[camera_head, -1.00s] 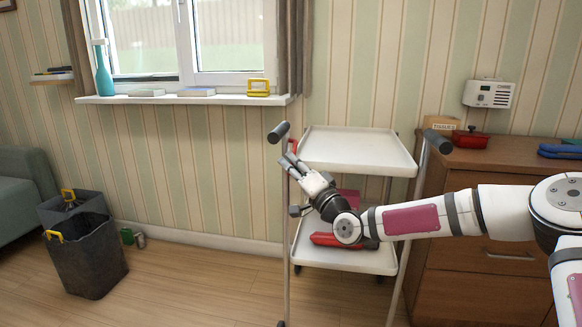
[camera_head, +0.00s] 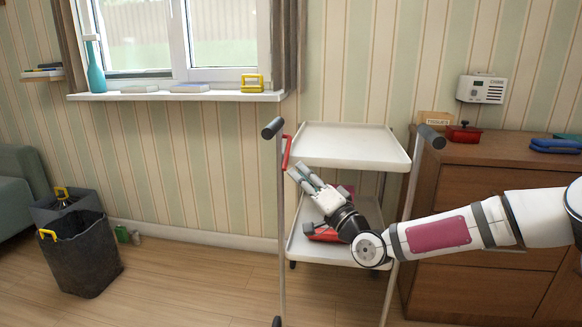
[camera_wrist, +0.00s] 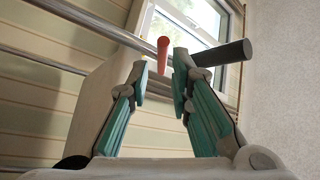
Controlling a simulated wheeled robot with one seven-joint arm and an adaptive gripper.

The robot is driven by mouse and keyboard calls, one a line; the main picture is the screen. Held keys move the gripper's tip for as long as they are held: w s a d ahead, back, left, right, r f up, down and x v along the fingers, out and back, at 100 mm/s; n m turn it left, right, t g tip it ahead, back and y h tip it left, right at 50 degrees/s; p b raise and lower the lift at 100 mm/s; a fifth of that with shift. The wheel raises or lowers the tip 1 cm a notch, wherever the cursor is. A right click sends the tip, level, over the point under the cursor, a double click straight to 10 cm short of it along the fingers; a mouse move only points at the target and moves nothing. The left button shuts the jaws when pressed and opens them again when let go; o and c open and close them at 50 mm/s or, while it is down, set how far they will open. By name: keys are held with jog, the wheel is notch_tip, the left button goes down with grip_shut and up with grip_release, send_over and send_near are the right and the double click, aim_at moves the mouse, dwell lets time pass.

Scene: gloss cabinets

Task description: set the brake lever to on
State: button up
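The red brake lever (camera_head: 286,152) is on the left upright of the white trolley (camera_head: 352,158), beside the top shelf and below the black handle grip (camera_head: 272,128). It stands roughly upright, leaning slightly. My gripper (camera_head: 301,172) is just below and right of the lever, its fingers pointing up and left. In the wrist view, my gripper (camera_wrist: 160,75) has its two green-padded fingers apart with nothing held. The lever's red end (camera_wrist: 163,53) shows beyond and between the fingertips. I cannot tell whether a finger touches it.
The trolley's second handle grip (camera_head: 432,137) is at the right. Its lower shelf (camera_head: 308,246) holds a red item, partly hidden by my arm. A wooden drawer cabinet (camera_head: 480,225) stands close on the right.

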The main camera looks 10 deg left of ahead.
jog(key=shift+v, duration=2.4)
jog(key=shift+f, duration=0.1)
